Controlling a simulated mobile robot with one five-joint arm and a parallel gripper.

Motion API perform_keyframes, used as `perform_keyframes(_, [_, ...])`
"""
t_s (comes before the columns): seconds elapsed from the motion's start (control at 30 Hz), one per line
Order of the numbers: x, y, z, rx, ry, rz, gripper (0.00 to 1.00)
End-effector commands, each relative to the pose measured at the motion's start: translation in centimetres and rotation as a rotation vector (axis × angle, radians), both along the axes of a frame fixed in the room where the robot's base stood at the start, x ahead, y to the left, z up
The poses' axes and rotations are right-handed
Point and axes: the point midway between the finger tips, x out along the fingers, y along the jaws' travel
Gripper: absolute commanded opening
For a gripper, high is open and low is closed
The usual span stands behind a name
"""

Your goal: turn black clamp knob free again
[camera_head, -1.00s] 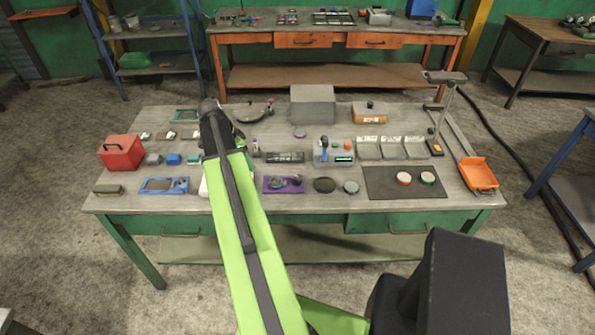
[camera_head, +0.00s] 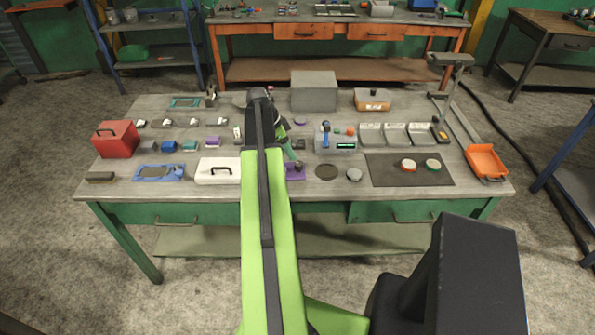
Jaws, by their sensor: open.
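The purple plate (camera_head: 296,174) lies near the front middle of the bench, mostly covered by my green arm. Small dark and grey parts show above it, and I cannot tell whether one is the black clamp knob. My gripper (camera_head: 297,162) hangs down behind the arm, just right of it, and only a small part shows. It looks open and is over or close to the purple plate. I cannot tell whether it touches anything.
A white case (camera_head: 218,171) stands left of my arm, and a round dark disc (camera_head: 327,171) lies to the right. A grey column stand (camera_head: 447,95) rises at the right, by an orange tray (camera_head: 486,161). A grey box (camera_head: 314,91) stands behind.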

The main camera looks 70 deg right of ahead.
Motion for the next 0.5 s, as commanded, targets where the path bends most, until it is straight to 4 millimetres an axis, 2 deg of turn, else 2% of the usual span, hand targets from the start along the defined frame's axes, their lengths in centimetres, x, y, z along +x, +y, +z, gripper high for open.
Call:
perform_keyframes(0.03, [-0.4, -0.3, -2.2, 0.0, 0.0, -0.001, 0.55])
perform_keyframes(0.23, [-1.7, -1.3, -6.1, 0.0, 0.0, -0.001, 0.55])
perform_keyframes(0.37, [-2.3, -1.8, -7.7, -0.001, -0.001, 0.0, 0.55])
perform_keyframes(0.5, [-2.6, -2.0, -8.0, -0.001, -0.001, -0.001, 0.55])
